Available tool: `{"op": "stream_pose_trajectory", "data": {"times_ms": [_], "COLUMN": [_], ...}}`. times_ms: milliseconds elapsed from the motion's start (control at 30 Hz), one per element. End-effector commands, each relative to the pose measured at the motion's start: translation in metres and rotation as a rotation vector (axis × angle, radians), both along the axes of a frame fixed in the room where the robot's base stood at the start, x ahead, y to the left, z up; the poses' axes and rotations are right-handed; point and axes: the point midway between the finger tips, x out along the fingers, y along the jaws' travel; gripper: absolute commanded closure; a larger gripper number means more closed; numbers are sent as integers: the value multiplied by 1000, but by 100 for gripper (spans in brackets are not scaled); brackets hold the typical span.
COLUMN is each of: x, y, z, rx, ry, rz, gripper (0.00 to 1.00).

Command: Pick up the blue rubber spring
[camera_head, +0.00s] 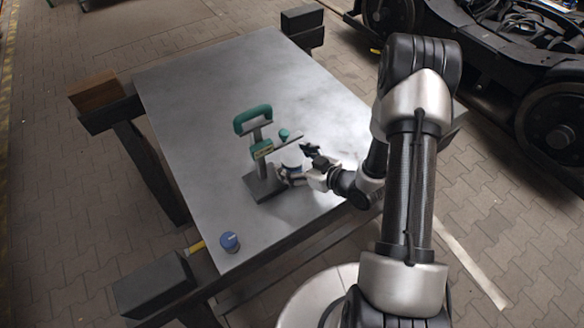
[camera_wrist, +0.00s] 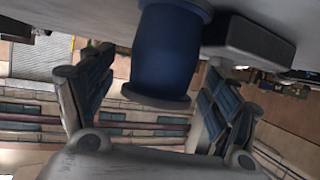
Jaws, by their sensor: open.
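The blue rubber spring (camera_wrist: 166,52) is a blue cylinder with grey end plates, close up in the wrist view. It stands between the two fingers of my gripper (camera_wrist: 158,62), with a visible gap on each side. In the head view the spring (camera_head: 293,168) is small and partly hidden by my gripper (camera_head: 296,165), which reaches in from the right at table height. The fingers are open and are not closed on anything.
A grey-and-green press stand (camera_head: 264,182) is just left of my gripper; its dark base also shows beside the spring (camera_wrist: 255,42). A blue knob-like cylinder (camera_head: 229,242) sits near the front-left corner of the metal table (camera_head: 200,95). The table's back half is clear.

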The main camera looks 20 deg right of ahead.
Motion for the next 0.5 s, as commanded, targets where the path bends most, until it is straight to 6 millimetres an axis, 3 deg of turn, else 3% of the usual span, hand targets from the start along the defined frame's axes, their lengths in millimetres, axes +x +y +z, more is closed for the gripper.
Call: {"op": "stream_pose_trajectory", "data": {"times_ms": [333, 500], "x": [7, 6], "y": [4, 4], "z": [-3, -3], "rx": [0, 0], "ry": [0, 0], "rz": [-1, -1], "gripper": [19, 31]}}
